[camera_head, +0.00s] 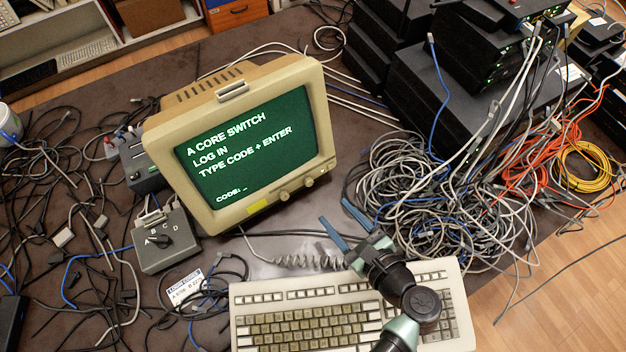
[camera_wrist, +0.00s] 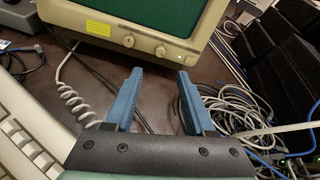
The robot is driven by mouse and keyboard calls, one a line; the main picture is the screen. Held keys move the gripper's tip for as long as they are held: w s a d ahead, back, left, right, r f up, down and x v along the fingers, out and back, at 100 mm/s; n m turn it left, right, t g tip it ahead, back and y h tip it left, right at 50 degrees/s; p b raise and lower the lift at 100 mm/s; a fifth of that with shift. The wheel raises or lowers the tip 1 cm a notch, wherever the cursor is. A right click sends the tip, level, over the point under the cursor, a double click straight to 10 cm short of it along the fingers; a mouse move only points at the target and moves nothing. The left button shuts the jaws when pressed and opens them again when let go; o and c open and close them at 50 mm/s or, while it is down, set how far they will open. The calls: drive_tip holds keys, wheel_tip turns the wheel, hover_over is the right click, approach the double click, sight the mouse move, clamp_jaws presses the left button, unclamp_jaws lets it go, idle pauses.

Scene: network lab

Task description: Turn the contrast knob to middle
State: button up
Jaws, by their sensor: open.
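A beige monitor (camera_head: 250,215) with a lit green screen stands on the dark table. Two small round knobs sit on its lower front bezel: a left knob (camera_head: 284,196) and a right knob (camera_head: 309,182). The wrist view also shows the left knob (camera_wrist: 129,41) and the right knob (camera_wrist: 161,51). Their labels and pointer positions are too small to read, so I cannot tell which is contrast. My gripper (camera_head: 334,210) has blue fingers and is open and empty, in front of the bezel's lower right. In the wrist view, my gripper (camera_wrist: 160,73) points towards the right knob, apart from it.
A beige keyboard (camera_head: 300,330) lies below my arm, with a coiled cord (camera_head: 305,262) behind it. Tangled cables (camera_head: 430,200) and stacked black network boxes (camera_head: 430,100) fill the right. A grey A-B-C-D switch box (camera_head: 170,258) stands left of the monitor.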

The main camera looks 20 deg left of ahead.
sight(310, 184)
drive_tip(key=x, duration=1)
drive_tip(key=shift+w, duration=0.1)
clamp_jaws()
